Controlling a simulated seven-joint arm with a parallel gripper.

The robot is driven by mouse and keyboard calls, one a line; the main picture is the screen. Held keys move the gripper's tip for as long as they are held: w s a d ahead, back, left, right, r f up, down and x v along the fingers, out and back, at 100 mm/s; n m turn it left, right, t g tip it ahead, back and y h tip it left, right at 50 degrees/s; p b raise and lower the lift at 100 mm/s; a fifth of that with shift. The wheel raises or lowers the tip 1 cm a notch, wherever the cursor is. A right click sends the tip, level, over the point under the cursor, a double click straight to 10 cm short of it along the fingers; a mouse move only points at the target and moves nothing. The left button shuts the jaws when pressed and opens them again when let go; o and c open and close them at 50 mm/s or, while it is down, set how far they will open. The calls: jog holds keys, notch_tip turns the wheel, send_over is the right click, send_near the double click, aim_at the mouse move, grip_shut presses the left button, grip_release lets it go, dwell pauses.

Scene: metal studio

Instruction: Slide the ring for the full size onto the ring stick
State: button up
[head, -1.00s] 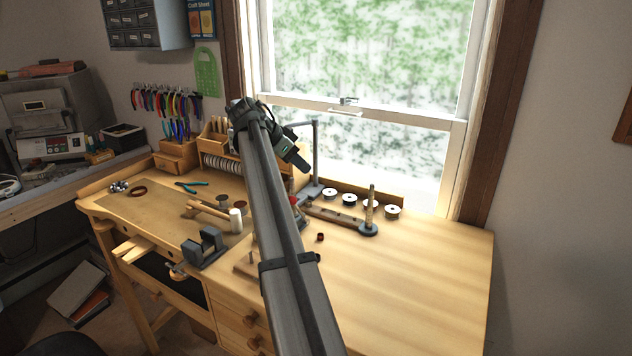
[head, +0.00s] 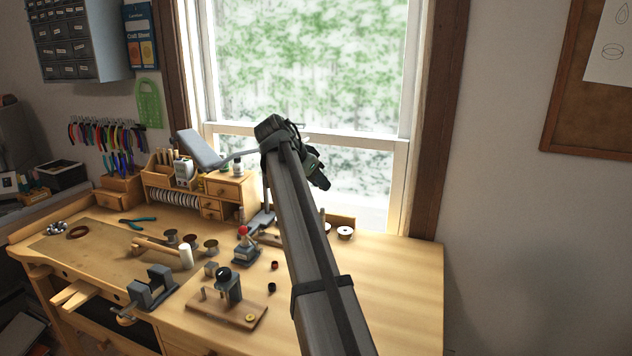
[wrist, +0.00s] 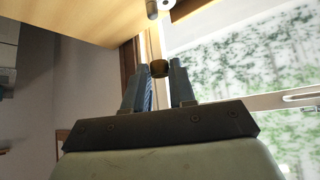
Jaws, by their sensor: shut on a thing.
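My gripper (wrist: 164,78) is shut on a small brass-coloured ring (wrist: 160,68), held between the fingertips in the wrist view. In the head view my gripper (head: 318,178) is in front of the window, above the back of the bench; its fingertips and the ring cannot be made out there. The ring stick is mostly hidden behind my arm in the head view. A grey rod end at the top edge of the wrist view (wrist: 152,9) may be the stick, apart from the ring. Two other small rings lie on the bench, one brownish (head: 275,265) and one dark (head: 271,287).
A white spool (head: 345,232) stands at the back of the bench, right of my arm. A red-topped tool (head: 243,243) and a wooden board with a dark device (head: 228,290) stand left of my arm. The bench top (head: 400,290) on the right is clear.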

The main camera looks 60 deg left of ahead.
jog(key=shift+f, duration=0.1)
jog(key=shift+f, duration=2.25)
jog(key=shift+f, duration=1.65)
jog(key=o, duration=1)
jog(key=v, duration=1.3)
jog(key=shift+s+r, duration=0.25)
jog(key=shift+r, duration=0.1)
